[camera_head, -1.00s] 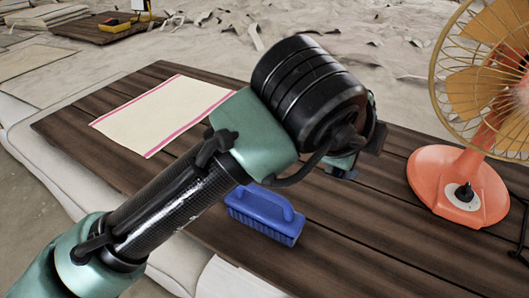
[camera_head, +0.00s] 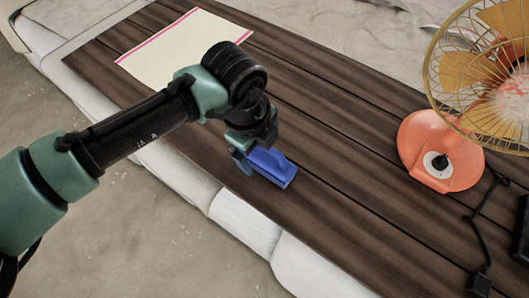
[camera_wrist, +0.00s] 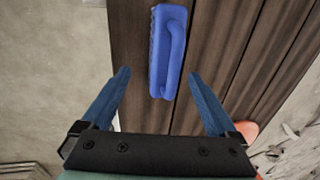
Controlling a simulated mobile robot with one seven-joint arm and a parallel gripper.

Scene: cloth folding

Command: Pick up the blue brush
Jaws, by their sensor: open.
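The blue brush (camera_head: 271,167) lies on the dark wooden table (camera_head: 330,200), near its front edge, with its handle up. In the wrist view the brush (camera_wrist: 167,50) lies ahead of the fingertips, roughly midway between them. My gripper (camera_head: 240,158) is at the left end of the brush in the head view and hides part of it. In the wrist view my gripper (camera_wrist: 158,76) is open and empty, with one blue finger to each side. Whether a finger touches the brush I cannot tell.
A cream cloth with pink edges (camera_head: 180,45) lies flat at the table's back left. An orange fan (camera_head: 440,150) stands on the right. A black cable (camera_head: 480,225) runs by the fan. The planks between brush and fan are clear.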

